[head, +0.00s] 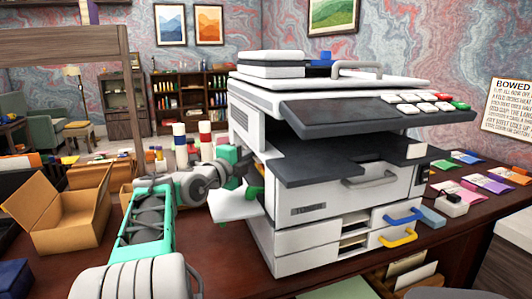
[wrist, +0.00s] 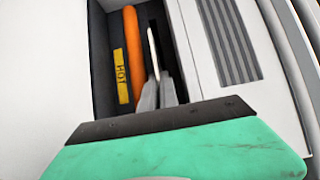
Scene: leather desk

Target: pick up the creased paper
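The creased paper (wrist: 152,48) shows in the wrist view as a thin white strip, nearly edge-on, in a dark slot of the printer. My gripper (wrist: 158,84) reaches into this slot; its two grey fingers are close together, one on each side of the paper's lower end, and look shut on it. The rest of the paper is hidden in the slot. In the head view my gripper (head: 246,168) is at the left side of the large white printer (head: 310,200), its fingertips hidden; the paper cannot be made out there.
An orange bar (wrist: 133,50) and a yellow HOT label (wrist: 122,76) are just left of the fingers in the slot. A white side flap (head: 232,207) hangs open below my gripper. An open cardboard box (head: 65,213) stands on the desk at left.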

